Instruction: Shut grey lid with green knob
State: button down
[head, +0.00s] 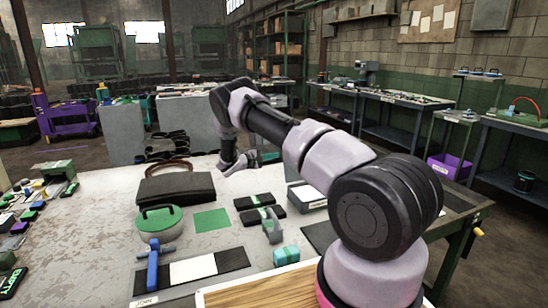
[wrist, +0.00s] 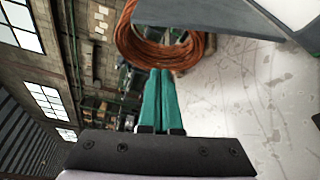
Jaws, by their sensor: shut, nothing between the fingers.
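I cannot clearly make out a grey lid with a green knob. A wide dark grey box-like piece (head: 175,189) lies on the table in the head view, and no green knob shows on it. In front of it stands a round object with a green top (head: 158,219) and a paler side. My gripper (wrist: 160,72) has its teal fingers together and empty in the wrist view. They point toward a copper-brown coil (wrist: 163,45). A grey panel (wrist: 225,15) fills the upper right there; I cannot tell what it belongs to. In the head view my fingertips are hard to make out.
The coil also shows behind the dark grey piece (head: 168,167). A blue upright tool (head: 153,268), a black-and-white mat (head: 193,269), a green square (head: 212,220) and a teal block (head: 286,256) lie nearer.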

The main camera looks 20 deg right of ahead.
jog(key=s+d, duration=0.1)
jog(key=d, duration=0.5)
jog(key=shift+s+d+r, duration=0.2)
jog(key=shift+d+r, duration=0.05)
jog(key=shift+d, duration=0.15)
jog(key=shift+s, duration=0.1)
